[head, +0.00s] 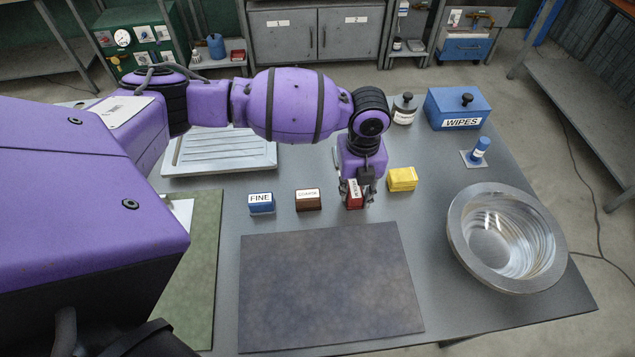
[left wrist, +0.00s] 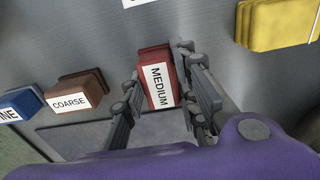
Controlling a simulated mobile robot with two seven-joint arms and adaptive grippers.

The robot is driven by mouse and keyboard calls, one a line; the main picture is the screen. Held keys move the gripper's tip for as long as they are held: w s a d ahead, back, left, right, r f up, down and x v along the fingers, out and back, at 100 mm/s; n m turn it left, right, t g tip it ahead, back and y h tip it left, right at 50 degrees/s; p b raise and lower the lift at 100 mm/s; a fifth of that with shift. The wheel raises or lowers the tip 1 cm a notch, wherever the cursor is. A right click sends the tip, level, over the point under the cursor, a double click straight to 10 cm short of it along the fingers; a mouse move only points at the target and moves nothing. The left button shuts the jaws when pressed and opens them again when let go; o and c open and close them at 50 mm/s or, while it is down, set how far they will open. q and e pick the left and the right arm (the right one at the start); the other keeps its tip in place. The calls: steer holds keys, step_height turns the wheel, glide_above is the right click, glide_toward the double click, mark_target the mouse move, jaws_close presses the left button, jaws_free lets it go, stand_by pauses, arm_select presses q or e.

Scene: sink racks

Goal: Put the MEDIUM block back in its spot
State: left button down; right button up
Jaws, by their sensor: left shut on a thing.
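The MEDIUM block (head: 354,194) is red with a white label. It also shows in the left wrist view (left wrist: 157,79), with its label readable. My left gripper (head: 356,192) is shut on it, one finger on each side, at the row of blocks on the table. In the left wrist view my left gripper (left wrist: 160,95) has the block between its fingers. The block looks turned a little relative to its neighbours. I cannot tell whether it touches the table. My right gripper is not in view.
The brown COARSE block (head: 308,200) and blue FINE block (head: 261,203) stand to the left; a yellow block (head: 402,179) is to the right. A dark mat (head: 330,290) lies in front. A metal bowl (head: 462,245), blue WIPES box (head: 458,108) and ribbed tray (head: 220,150) are around.

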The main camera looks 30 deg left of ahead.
mark_target(355, 189)
arm_select(q)
steer(key=shift+f, duration=0.1)
steer(key=c, duration=1.4)
jaws_free()
steer(key=shift+f, duration=0.1)
step_height(355, 189, up, 12)
steer(key=shift+r, duration=0.2)
